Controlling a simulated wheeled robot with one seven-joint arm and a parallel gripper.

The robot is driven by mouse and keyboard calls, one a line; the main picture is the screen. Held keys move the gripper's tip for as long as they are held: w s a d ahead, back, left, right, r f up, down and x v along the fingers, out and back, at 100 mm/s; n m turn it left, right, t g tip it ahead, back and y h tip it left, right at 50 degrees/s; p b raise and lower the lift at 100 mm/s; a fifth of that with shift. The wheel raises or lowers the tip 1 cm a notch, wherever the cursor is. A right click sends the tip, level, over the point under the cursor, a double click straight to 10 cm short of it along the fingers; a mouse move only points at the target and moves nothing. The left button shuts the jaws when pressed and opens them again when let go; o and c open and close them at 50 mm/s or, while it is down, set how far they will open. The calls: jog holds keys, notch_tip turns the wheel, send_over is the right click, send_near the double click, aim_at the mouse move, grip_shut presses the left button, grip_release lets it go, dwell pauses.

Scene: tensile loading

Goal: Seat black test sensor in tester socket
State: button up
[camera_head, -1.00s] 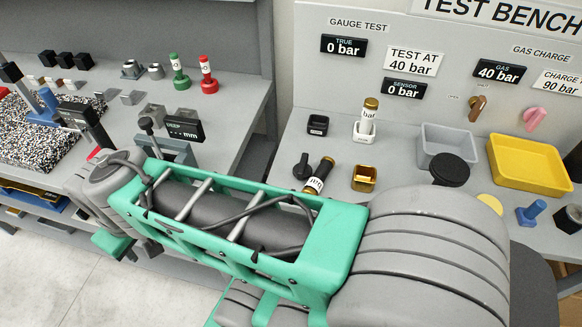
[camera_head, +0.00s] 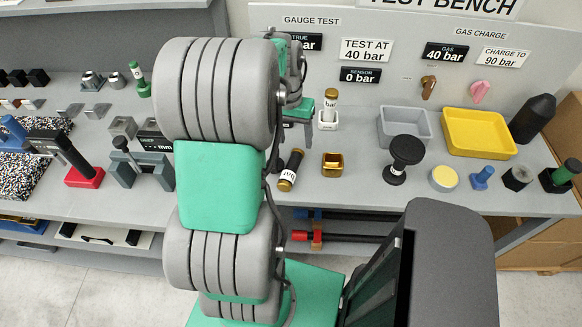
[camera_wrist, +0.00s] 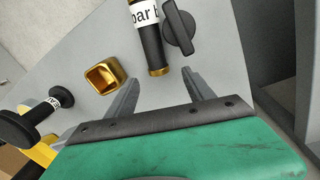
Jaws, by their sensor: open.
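The black test sensor (camera_head: 291,170), with a white "bar" label and gold end, appears to lie on the bench; it also shows in the wrist view (camera_wrist: 152,45). A square gold socket (camera_head: 332,165) is to its right in the head view, and also shows in the wrist view (camera_wrist: 104,76). A white holder (camera_head: 327,120) behind holds an upright gold-topped piece. I cannot tell which is the tester socket. My gripper (camera_wrist: 160,78) is open and empty, its fingers pointing toward the sensor's gold end, apart from it. In the head view my arm partly hides this area.
A black knobbed part (camera_wrist: 180,25) sits close beside the sensor. The test panel (camera_head: 400,28) rises behind. Bench space around the gold socket is fairly clear.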

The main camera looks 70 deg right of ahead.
aim_at(297, 151)
jog(key=f, duration=0.1)
jog(key=f+p, duration=0.1)
jog(key=f, duration=0.3)
jog(key=shift+s+a+f, duration=0.15)
jog(key=shift+s+a, duration=0.1)
jog(key=shift+s, duration=0.15)
grip_shut()
